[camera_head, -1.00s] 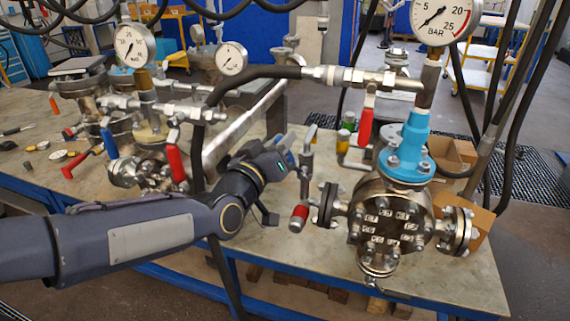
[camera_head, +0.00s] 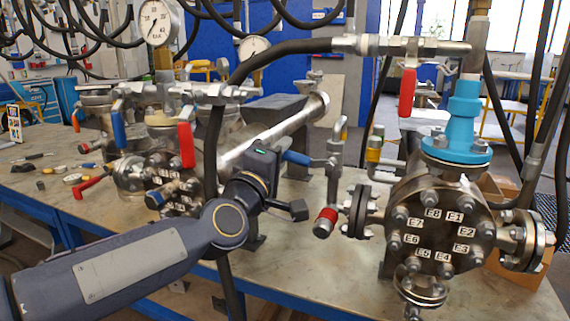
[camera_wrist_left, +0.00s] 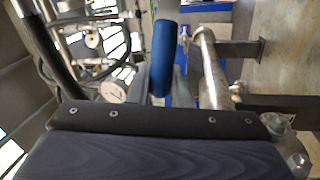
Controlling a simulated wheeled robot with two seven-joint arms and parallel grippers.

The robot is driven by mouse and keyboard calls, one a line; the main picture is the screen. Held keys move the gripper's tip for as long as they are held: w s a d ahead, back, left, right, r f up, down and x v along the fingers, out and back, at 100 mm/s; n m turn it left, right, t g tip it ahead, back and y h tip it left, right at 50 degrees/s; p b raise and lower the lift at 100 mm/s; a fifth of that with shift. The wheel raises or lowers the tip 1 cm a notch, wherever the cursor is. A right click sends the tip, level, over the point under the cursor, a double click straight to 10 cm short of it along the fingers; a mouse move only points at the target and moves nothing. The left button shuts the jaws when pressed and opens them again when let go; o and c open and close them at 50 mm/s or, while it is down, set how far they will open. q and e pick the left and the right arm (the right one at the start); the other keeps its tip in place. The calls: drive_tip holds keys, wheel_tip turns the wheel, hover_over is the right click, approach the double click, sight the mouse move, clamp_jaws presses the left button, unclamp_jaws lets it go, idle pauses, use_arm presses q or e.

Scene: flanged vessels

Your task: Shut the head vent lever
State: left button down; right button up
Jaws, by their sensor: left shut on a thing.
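A blue lever (camera_head: 297,158) sits on a small valve with an upright metal pipe (camera_head: 334,165) at mid-picture, left of the flanged vessel (camera_head: 436,232). The lever points left from the valve and looks nearly level. My left gripper (camera_head: 278,160) is shut on its blue handle; the arm hides the fingertips in the head view. A red lever (camera_head: 407,92) hangs down from the pipe above the vessel. I cannot tell which lever is the head vent. My right gripper is not in view.
A red-capped outlet (camera_head: 326,218) stands just right of my left wrist. A second vessel with a red lever (camera_head: 186,145) and a blue lever (camera_head: 118,127) stands left. The bench front (camera_head: 330,275) is clear.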

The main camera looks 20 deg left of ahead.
use_arm(q)
drive_tip(key=shift+f+n+y+b, duration=0.3)
drive_tip(key=shift+f+n+b, duration=0.7)
drive_tip(key=shift+n, duration=0.3)
drive_tip(key=c, duration=1.4)
unclamp_jaws()
drive_tip(key=shift+o, duration=0.2)
drive_tip(key=s+f+p, duration=0.1)
drive_tip(key=s, duration=0.6)
drive_tip(key=shift+s+a+f, duration=0.15)
drive_tip(key=shift+s+f, duration=0.1)
drive_tip(key=shift+s, duration=0.05)
